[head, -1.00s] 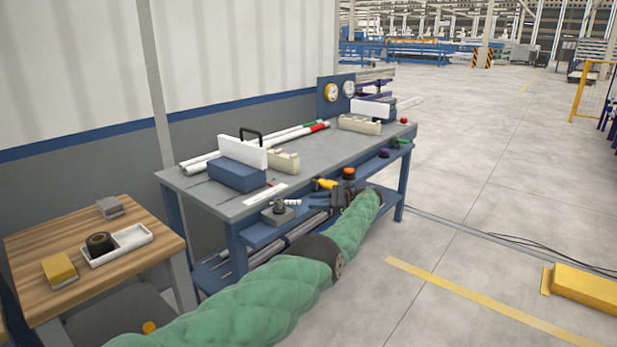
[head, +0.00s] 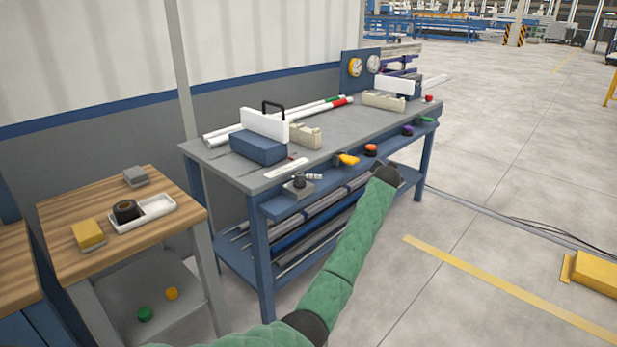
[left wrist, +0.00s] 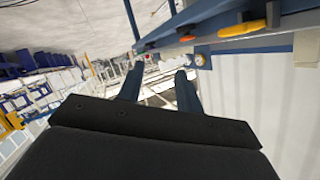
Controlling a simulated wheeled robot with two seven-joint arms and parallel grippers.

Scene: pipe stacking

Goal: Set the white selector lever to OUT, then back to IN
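A small grey unit (head: 298,188) with a dark knob sits at the left end of the blue ledge under the bench top. A short white lever (head: 314,177) sticks out from it to the right; I cannot read any IN or OUT marking. My left gripper (head: 388,173) is in front of the ledge, to the right of the unit and apart from it. In the left wrist view the left gripper's two fingers (left wrist: 160,70) are spread with nothing between them. The white lever cannot be made out in that view. My right gripper is not in view.
A yellow-handled tool (head: 347,159) and orange (head: 370,149), purple (head: 407,130) and green (head: 425,120) items line the ledge (head: 330,180). Pipes lie on the shelf below. A wooden side table (head: 70,200) stands left.

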